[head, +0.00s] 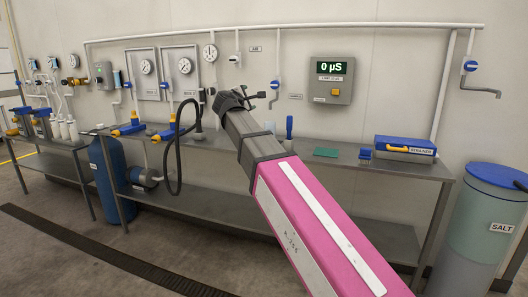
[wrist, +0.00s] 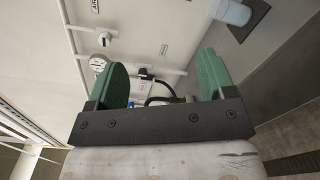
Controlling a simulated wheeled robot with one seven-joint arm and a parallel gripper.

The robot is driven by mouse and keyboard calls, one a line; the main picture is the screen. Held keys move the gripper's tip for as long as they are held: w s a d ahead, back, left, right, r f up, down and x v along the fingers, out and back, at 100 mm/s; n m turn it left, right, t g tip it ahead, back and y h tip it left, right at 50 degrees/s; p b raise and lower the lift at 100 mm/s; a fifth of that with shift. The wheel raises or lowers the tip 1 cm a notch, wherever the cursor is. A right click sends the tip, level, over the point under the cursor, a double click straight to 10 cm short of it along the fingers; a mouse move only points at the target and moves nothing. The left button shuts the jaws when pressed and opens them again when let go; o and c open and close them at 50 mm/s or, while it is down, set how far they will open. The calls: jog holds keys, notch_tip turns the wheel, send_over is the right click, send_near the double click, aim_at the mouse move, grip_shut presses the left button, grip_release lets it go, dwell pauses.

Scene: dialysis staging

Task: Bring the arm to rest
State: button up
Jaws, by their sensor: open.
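My arm (head: 310,225), with a pink link, reaches from the lower right up over the bench in the head view. My gripper is at its far end; its fingers are hard to make out there. In the wrist view my gripper (wrist: 163,80) is open, its two green pads wide apart. Nothing is held between the pads. Behind the gap the wall and a dark hose show, out of reach as far as I can tell.
A steel bench (head: 340,161) runs along the wall, bearing a blue case (head: 405,145) and a green pad (head: 326,152). A black hose (head: 171,160) loops down left of my arm. A display (head: 331,81) reads 0 µS. A salt tank (head: 478,230) stands at right.

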jog(key=s+d+f+m+g, duration=0.25)
jog(key=d+f, duration=0.35)
jog(key=f, duration=0.6)
jog(key=s+d+f+m+g+y, duration=0.1)
jog(key=d+f+m+g, duration=0.4)
jog(key=f, duration=0.7)
jog(key=s+d+f+m+g, duration=0.2)
jog(key=d+f, duration=0.5)
jog(key=f, duration=0.4)
jog(key=s+d+f+m+g+y, duration=0.2)
jog(key=s+d+f+m+g, duration=0.1)
jog(key=s+f, duration=0.6)
jog(key=s+d+f+m+g+y, duration=0.3)
jog(key=s+f, duration=0.7)
jog(key=f, duration=0.4)
jog(key=d+m+g, duration=0.1)
jog(key=d+m, duration=0.1)
jog(key=m, duration=0.1)
jog(key=shift+r+m, duration=0.1)
jog(key=shift+m, duration=0.15)
